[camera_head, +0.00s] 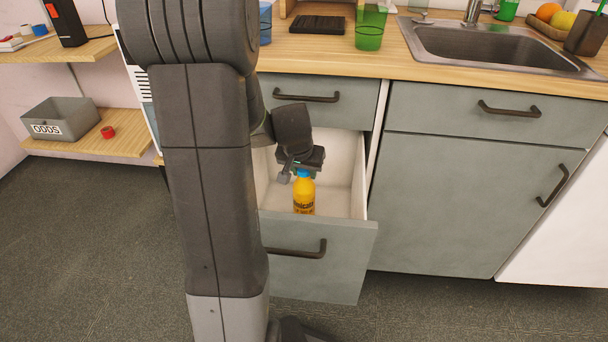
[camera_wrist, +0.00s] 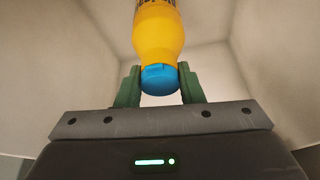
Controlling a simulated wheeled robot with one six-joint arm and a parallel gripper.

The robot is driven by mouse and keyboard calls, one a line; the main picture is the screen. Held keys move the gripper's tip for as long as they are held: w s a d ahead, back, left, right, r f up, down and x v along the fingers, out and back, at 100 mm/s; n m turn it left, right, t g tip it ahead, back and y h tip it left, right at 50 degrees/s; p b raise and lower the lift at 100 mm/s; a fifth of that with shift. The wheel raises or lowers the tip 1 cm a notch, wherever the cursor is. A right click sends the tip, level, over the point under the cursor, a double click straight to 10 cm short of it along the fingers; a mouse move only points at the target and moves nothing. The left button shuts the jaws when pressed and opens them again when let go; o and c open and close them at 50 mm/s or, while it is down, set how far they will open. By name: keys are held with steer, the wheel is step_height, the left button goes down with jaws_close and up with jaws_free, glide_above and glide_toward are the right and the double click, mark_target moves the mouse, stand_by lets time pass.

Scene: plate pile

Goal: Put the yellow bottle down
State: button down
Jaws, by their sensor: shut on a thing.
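The yellow bottle (camera_head: 304,197) with a blue cap is upright inside the open lower drawer (camera_head: 318,238) in the head view. In the wrist view the bottle (camera_wrist: 158,32) shows with its blue cap (camera_wrist: 159,78) between the two green fingers. My gripper (camera_head: 301,173) is above the bottle, and in the wrist view my gripper (camera_wrist: 159,84) is shut on its cap end. The drawer front hides the bottle's base, so I cannot tell whether it touches the drawer floor.
Pale drawer walls (camera_head: 358,185) surround the bottle, with free room beside it. The closed upper drawer (camera_head: 345,95) and countertop (camera_head: 325,55) are above. A green cup (camera_head: 370,28) stands on the counter near the sink (camera_head: 480,45). A grey ODDS box (camera_head: 62,120) sits on a shelf at left.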

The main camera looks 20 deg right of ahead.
steer(key=shift+f+b, duration=0.4)
steer(key=shift+f, duration=0.2)
steer(key=shift+f, duration=0.15)
steer(key=c, duration=1)
jaws_free()
steer(key=shift+o, duration=0.2)
steer(key=p+v, duration=0.4)
steer(key=v, duration=0.8)
